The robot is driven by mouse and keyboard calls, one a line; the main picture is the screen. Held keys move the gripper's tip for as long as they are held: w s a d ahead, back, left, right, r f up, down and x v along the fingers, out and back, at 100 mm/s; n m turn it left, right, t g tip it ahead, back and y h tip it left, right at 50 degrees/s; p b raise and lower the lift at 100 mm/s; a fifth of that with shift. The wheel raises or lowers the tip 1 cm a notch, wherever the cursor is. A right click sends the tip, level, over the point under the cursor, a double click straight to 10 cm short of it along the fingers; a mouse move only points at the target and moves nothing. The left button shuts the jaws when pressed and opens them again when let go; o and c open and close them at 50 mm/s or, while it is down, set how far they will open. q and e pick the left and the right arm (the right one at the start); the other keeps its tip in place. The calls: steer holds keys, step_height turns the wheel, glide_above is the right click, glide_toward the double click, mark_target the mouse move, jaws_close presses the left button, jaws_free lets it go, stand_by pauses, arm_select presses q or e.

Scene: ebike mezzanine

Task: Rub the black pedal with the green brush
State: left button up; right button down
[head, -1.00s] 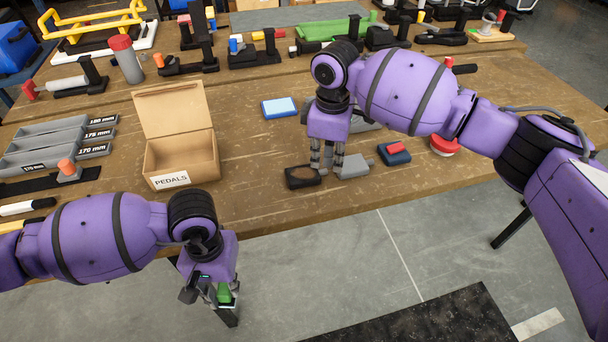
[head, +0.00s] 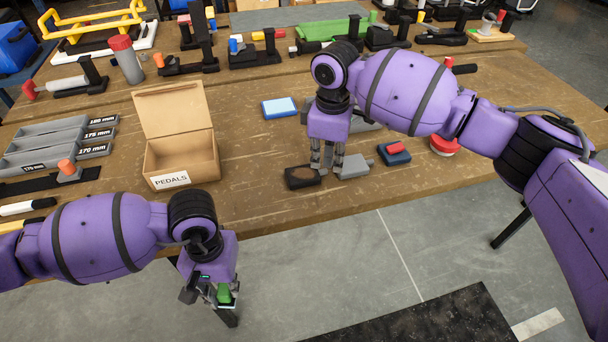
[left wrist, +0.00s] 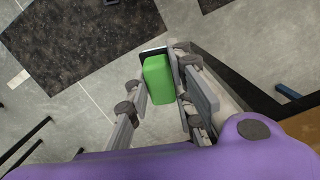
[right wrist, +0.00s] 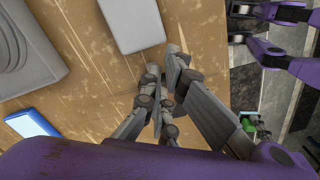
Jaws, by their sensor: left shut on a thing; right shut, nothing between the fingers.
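The black pedal (head: 303,177) lies flat near the table's front edge, with a brown, dirty-looking top. My right gripper (head: 328,172) is shut and empty, pointing down just right of the pedal; whether it touches it I cannot tell. In the right wrist view its closed fingers (right wrist: 164,78) show, but I cannot make out the black pedal. My left gripper (head: 222,300) is shut on the green brush (left wrist: 158,80), in front of the table edge and over the floor. The brush also shows in the head view (head: 224,294), partly hidden by the fingers.
A grey pedal (head: 355,166) lies right of my right gripper. An open cardboard box marked PEDALS (head: 181,154) stands to the left. A blue-and-white block (head: 280,107), a dark blue block with a red top (head: 394,153) and a red-and-white round thing (head: 444,146) lie around.

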arm_select(q)
steer(key=shift+s+f, duration=0.1)
steer(key=shift+f, duration=0.15)
arm_select(e)
steer(key=shift+f, duration=0.8)
